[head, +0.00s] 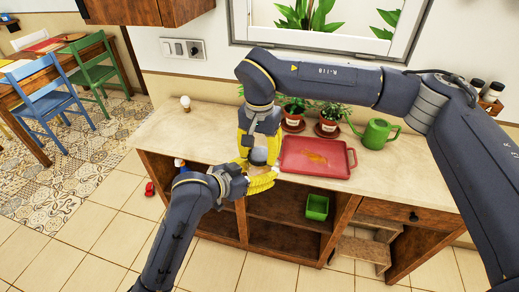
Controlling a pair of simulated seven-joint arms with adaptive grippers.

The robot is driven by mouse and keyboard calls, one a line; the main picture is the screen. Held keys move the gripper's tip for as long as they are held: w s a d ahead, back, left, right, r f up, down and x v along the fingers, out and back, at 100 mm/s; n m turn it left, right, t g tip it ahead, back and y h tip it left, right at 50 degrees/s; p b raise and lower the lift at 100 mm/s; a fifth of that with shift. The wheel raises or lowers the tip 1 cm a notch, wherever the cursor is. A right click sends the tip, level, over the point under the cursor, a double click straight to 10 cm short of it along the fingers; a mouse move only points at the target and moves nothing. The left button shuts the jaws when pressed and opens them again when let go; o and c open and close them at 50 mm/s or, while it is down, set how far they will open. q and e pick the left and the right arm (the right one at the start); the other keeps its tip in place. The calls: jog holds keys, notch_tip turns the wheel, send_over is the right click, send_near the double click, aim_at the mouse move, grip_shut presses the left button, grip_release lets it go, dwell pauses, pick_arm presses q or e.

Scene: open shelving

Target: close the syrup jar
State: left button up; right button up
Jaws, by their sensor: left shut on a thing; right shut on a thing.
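The syrup jar (259,157) shows as a small dark, greyish shape between my two grippers, above the front edge of the counter. My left gripper (262,179), with yellow fingers, reaches in from the lower left and is shut around the jar's lower part. My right gripper (259,142) comes down from above, yellow fingers pointing down, and is shut at the jar's top on what seems to be the lid. The fingers hide most of the jar and lid. I cannot tell whether the lid touches the jar.
A red tray (318,157) lies on the counter (215,125) just right of the grippers. Two potted plants (328,127) and a green watering can (378,134) stand behind it. A white bulb-like object (186,103) stands at left. A green bin (317,206) sits on the shelf below.

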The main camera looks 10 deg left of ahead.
jog(key=shift+f, duration=0.65)
dwell(0.7)
